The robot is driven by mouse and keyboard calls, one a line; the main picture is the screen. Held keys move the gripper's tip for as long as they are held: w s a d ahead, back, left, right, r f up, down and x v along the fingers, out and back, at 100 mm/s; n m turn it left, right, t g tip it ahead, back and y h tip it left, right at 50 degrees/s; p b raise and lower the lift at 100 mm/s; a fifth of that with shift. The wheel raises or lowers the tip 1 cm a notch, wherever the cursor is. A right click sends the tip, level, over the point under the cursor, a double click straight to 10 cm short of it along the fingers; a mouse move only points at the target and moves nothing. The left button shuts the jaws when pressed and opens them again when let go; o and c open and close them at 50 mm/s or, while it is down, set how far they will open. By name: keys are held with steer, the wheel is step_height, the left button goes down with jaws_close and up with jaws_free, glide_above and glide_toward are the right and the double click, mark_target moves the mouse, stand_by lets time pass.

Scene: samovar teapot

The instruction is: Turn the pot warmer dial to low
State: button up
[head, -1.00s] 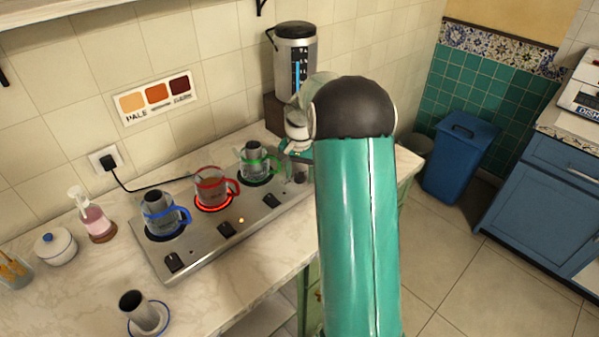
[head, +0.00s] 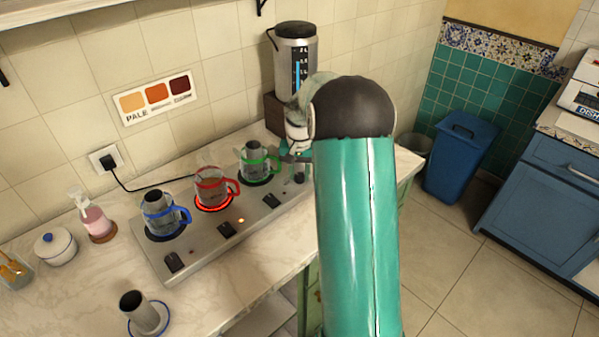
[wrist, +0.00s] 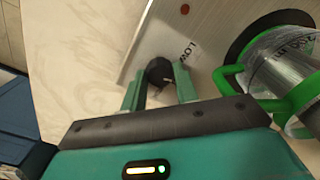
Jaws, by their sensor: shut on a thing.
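The pot warmer (head: 195,250) is a long steel panel on the counter. Its dial is a small dark knob (head: 299,178) at the panel's right end. In the wrist view the dial (wrist: 158,70) sits between the two teal fingers of my gripper (wrist: 160,88), which is shut on it. In the head view my gripper (head: 296,158) is small and partly hidden by my arm. The dial's pointer cannot be made out.
The green-handled pot (head: 255,162) stands close beside my gripper. Pots with red (head: 212,188) and blue (head: 160,214) handles stand farther left; the red one's ring glows. A samovar (head: 294,60) stands behind. A metal cup (head: 138,310) is at front left.

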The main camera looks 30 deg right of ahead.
mark_target(300, 175)
steer(key=n, duration=0.4)
steer(key=shift+n, duration=0.3)
steer(key=n, duration=0.4)
steer(key=shift+n, duration=0.3)
steer(key=shift+w+r, duration=0.1)
steer(key=o, duration=1)
steer(key=shift+c, duration=0.2)
step_height(300, 175, up, 14)
